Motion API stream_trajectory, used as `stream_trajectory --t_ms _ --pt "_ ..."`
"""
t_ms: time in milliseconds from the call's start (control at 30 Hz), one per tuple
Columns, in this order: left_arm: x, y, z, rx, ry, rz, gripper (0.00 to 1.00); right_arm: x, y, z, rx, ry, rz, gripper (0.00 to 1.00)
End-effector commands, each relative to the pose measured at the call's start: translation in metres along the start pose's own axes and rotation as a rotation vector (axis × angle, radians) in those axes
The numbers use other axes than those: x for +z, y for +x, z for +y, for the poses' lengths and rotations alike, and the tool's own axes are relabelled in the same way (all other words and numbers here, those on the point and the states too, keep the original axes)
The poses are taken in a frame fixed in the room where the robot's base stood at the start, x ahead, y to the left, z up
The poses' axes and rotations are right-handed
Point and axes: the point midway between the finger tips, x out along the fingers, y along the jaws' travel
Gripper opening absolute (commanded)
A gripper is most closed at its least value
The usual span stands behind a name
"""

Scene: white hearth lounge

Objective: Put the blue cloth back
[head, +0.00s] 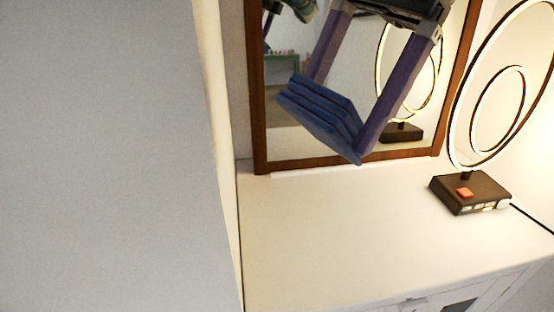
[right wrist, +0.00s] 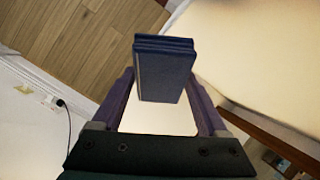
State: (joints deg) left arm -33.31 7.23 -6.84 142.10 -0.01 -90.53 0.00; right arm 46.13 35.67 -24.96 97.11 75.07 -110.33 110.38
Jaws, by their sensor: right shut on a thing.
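The blue cloth (head: 318,116) is a folded stack of several layers. My right gripper (head: 337,113) is shut on it, with one purple finger at each side. It holds the cloth tilted in the air, in front of the mirror and above the white cabinet top (head: 330,225). In the right wrist view the cloth (right wrist: 163,78) sits between the fingertips, with its folded edge at the far end. My left gripper is not in view.
A brown-framed mirror (head: 259,120) stands at the back of the cabinet. A white wall (head: 110,150) fills the left. The cabinet top's middle is clear.

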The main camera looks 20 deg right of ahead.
Motion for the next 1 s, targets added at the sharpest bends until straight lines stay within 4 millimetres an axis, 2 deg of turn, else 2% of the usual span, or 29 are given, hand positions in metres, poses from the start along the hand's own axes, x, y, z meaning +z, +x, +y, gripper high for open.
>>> stream_trajectory --t_ms 400,567,733,867,1000 --pt "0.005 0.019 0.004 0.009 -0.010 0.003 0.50 -0.049 0.048 -0.002 0.160 -0.563 0.381 0.32" --pt "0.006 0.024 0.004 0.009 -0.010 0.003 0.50 -0.067 0.058 -0.001 0.160 -0.726 0.475 0.32" --pt "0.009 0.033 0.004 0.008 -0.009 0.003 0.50 -0.099 0.068 0.003 0.142 -0.932 0.596 0.32" --pt "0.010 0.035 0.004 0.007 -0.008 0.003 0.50 -0.113 0.070 0.003 0.120 -1.021 0.640 0.32" --pt "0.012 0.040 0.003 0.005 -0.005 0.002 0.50 -0.124 0.089 0.006 0.114 -1.047 0.648 0.32"
